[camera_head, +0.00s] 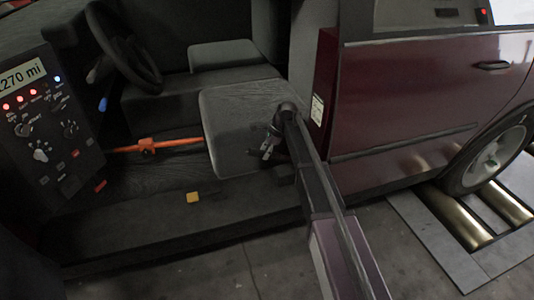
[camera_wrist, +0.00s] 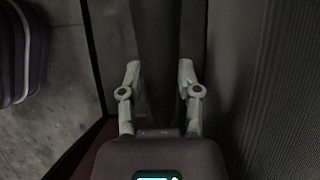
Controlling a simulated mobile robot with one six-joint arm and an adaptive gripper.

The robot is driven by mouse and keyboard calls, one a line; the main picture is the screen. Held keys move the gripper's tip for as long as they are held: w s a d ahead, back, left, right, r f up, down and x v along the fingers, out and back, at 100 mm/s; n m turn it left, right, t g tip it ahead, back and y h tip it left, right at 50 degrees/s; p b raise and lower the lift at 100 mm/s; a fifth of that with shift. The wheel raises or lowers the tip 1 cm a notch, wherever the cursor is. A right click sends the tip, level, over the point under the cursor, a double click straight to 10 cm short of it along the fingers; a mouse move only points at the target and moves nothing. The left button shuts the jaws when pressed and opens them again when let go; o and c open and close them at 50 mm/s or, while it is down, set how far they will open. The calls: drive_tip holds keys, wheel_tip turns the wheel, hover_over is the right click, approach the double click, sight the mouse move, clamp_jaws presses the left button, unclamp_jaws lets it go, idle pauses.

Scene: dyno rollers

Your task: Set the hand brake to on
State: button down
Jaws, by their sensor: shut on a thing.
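In the wrist view my gripper (camera_wrist: 159,75) has its two pale fingers on either side of a dark, smooth, bar-like thing, which looks like the hand brake lever (camera_wrist: 157,40). The fingers are closed on it, and it runs away from the palm between them. Its far end and its base are lost in the dark. In the head view my gripper (camera_head: 268,146) is over the seat cushion, inside the open car door. The lever cannot be made out there, and its on or off position cannot be told.
The steering wheel (camera_head: 125,45) and an orange bar (camera_head: 150,147) are left of the seat (camera_head: 228,145). A control panel (camera_head: 45,120) reading 270 mi stands at the far left. A small yellow block (camera_head: 193,197) lies on the sill. The dark red rear door (camera_head: 420,100) is at right.

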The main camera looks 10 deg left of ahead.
drive_tip(key=shift+w+d, duration=0.25)
drive_tip(key=shift+d, duration=0.05)
drive_tip(key=shift+c, duration=1.7)
unclamp_jaws()
drive_tip(key=shift+s+r, duration=0.1)
drive_tip(key=shift+r, duration=0.05)
drive_tip(key=shift+o, duration=0.2)
drive_tip(key=shift+a, duration=0.15)
drive_tip(key=shift+s, duration=0.1)
